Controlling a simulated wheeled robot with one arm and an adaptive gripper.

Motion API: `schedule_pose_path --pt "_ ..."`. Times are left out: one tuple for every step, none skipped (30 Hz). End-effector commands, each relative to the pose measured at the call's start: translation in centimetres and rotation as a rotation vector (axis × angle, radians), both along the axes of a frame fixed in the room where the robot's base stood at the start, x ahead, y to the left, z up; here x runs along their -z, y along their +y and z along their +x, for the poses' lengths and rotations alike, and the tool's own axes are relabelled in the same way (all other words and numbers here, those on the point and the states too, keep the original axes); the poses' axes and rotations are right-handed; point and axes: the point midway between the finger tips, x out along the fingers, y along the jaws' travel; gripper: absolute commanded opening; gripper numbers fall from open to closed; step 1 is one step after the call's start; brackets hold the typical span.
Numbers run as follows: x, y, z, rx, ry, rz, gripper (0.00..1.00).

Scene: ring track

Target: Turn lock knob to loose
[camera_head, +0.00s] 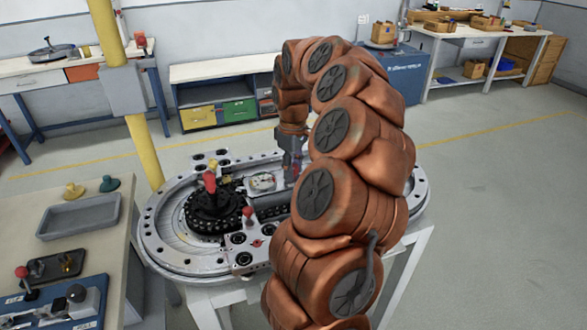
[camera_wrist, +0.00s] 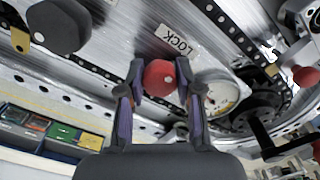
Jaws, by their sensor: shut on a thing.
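The lock knob (camera_wrist: 160,78) is a small red faceted knob in the middle of the wrist view. A white label reading LOCK (camera_wrist: 177,41) sits beside it on the metal plate. My gripper (camera_wrist: 160,88) has one finger on each side of the knob and is shut on it. In the head view my gripper (camera_head: 290,168) reaches down to the right part of the ring track (camera_head: 160,248). The knob between the fingers is hidden there by my gripper and arm.
A round gauge (camera_wrist: 218,92) is close to the knob. A black hub with a red-knobbed lever (camera_head: 210,183) stands on the track's left part. Another red knob (camera_head: 248,214) is near the front. A bench with a grey tray (camera_head: 80,217) is at left.

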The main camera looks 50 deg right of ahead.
Motion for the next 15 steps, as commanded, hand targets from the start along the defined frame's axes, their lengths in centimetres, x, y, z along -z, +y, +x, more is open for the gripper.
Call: schedule_pose_path --pt "-0.01 -0.05 -0.06 -0.023 0.002 -0.001 0.0" --pt "0.0 -0.05 -0.06 -0.038 0.002 -0.001 0.0" --pt "-0.01 -0.05 -0.06 -0.055 0.002 -0.001 0.0" --pt "-0.01 -0.05 -0.06 -0.068 0.002 -0.001 0.0" --pt "0.0 -0.04 -0.06 -0.079 0.002 0.0 0.0" --pt "-0.01 -0.04 -0.06 -0.092 0.002 0.0 0.0" --pt "-0.01 -0.04 -0.06 -0.101 0.002 0.0 0.0" --pt "0.0 -0.04 -0.06 -0.108 0.002 0.0 0.0" --pt "0.0 -0.04 -0.06 -0.117 0.002 0.0 0.0" --pt "0.0 -0.04 -0.06 -0.123 0.002 0.0 0.0" --pt "0.0 -0.03 -0.07 -0.127 0.002 0.0 0.0" --pt "0.01 -0.03 -0.07 -0.132 0.002 0.0 0.0" --pt "0.01 -0.03 -0.07 -0.134 0.002 0.0 0.0" --pt "0.01 -0.03 -0.07 -0.136 0.002 0.0 0.0" --pt "0.01 -0.03 -0.07 -0.138 0.002 0.0 0.0"
